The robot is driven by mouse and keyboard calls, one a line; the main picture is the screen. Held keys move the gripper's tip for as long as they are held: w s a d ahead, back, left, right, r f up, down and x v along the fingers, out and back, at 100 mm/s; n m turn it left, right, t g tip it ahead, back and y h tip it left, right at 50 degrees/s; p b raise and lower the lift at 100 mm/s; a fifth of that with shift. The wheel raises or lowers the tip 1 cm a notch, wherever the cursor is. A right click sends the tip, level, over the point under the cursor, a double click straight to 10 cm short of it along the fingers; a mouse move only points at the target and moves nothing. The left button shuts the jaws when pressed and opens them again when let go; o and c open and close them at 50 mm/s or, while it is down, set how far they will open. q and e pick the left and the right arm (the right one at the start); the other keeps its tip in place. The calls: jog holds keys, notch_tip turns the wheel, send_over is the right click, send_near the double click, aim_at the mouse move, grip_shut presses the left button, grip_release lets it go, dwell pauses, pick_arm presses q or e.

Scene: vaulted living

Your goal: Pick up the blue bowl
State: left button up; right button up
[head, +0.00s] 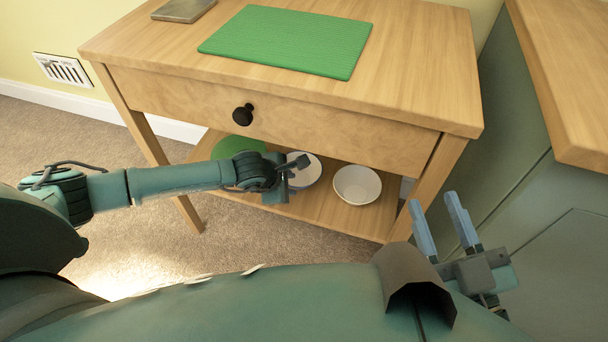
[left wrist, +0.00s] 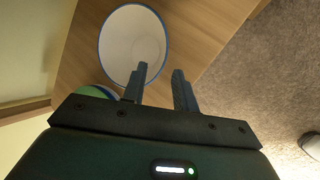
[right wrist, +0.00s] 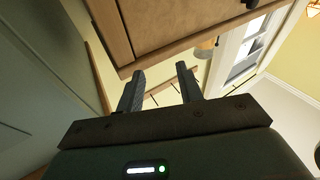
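The blue bowl (head: 305,173) stands on the lower shelf of the wooden table, white inside with a bluish outer side. My left gripper (head: 292,173) is in front of it and hides its left part. In the left wrist view a white-inside bowl with a blue rim (left wrist: 131,42) lies just ahead of the left gripper (left wrist: 160,70). That gripper is open; one fingertip overlaps the bowl's near rim, the other is right of it. Contact cannot be told. My right gripper (head: 440,212) is open and empty, right of the table; it also shows in the right wrist view (right wrist: 160,70).
On the shelf (head: 325,213), a white bowl (head: 357,184) stands right of the blue bowl and a green round item (head: 236,146) left. The tabletop (head: 420,65) and drawer (head: 290,130) overhang them. A green mat (head: 288,40) lies on top. A green cabinet (head: 525,180) stands at right.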

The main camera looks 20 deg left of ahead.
aim_at(299, 186)
pick_arm(q)
jog(key=shift+w+d+f, duration=0.15)
jog(key=shift+w+f, duration=0.15)
jog(key=shift+f, duration=0.25)
jog(key=b+x, duration=0.2)
jog(key=x, duration=0.1)
jog(key=shift+w+d+f+b, duration=0.1)
jog(key=shift+d+f+b, duration=0.15)
jog(key=shift+f+b, duration=0.1)
jog(key=shift+w+d+f, duration=0.1)
jog(key=shift+w+f, duration=0.2)
pick_arm(e)
jog(key=shift+w+r+n+t+y, duration=0.3)
jog(key=shift+r+n+t+y, duration=0.15)
jog(key=shift+r+y, duration=0.45)
pick_arm(q)
jog(key=shift+c, duration=0.4)
grip_shut()
jog(key=shift+r, duration=0.1)
